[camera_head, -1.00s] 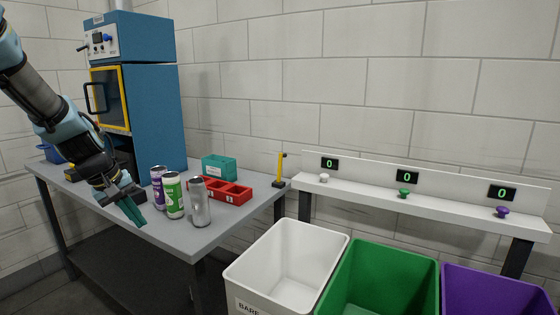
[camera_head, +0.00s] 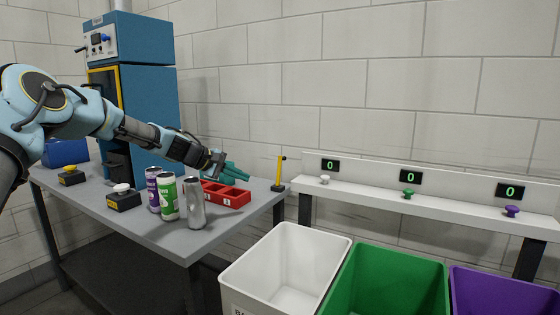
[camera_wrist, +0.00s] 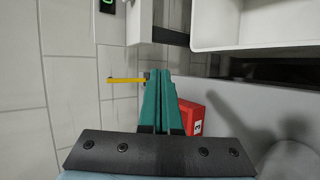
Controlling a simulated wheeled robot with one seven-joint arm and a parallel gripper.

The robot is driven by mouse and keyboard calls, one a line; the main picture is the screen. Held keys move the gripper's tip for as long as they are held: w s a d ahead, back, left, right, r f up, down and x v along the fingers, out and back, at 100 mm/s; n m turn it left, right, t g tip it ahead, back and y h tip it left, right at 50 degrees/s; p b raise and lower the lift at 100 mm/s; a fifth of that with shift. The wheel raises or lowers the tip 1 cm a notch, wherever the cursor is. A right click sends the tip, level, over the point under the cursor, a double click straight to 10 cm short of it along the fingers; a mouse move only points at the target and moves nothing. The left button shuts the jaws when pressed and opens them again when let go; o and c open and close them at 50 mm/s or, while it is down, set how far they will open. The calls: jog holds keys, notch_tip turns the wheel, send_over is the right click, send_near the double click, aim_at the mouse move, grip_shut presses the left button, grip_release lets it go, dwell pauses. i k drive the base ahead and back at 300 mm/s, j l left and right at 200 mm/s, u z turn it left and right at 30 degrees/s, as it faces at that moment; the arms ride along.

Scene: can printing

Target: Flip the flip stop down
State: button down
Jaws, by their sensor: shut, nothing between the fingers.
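The flip stop is a yellow upright arm (camera_head: 280,170) on a black base (camera_head: 278,188) at the right back corner of the grey table. Its arm stands upright in the head view, with a small black piece near the top. In the wrist view the yellow arm (camera_wrist: 122,80) lies across the picture, left of the fingertips. My gripper (camera_head: 246,174) has green fingers, pressed together and empty. It is above the red tray, left of the flip stop and apart from it in the head view. The fingers also show in the wrist view (camera_wrist: 160,72).
A red compartment tray (camera_head: 235,200) sits below my gripper. Three cans, purple (camera_head: 152,185), green (camera_head: 168,195) and bare metal (camera_head: 195,203), stand in front. White (camera_head: 245,290), green (camera_head: 425,295) and purple (camera_head: 490,290) bins stand right of the table. The wall is close behind.

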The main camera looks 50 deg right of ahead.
aim_at(280, 159)
jog(key=i+l, duration=0.2)
jog(key=l, duration=0.15)
jog(key=i+l, duration=0.2)
jog(key=l, duration=0.2)
jog(key=i+l, duration=0.2)
jog(key=l, duration=0.15)
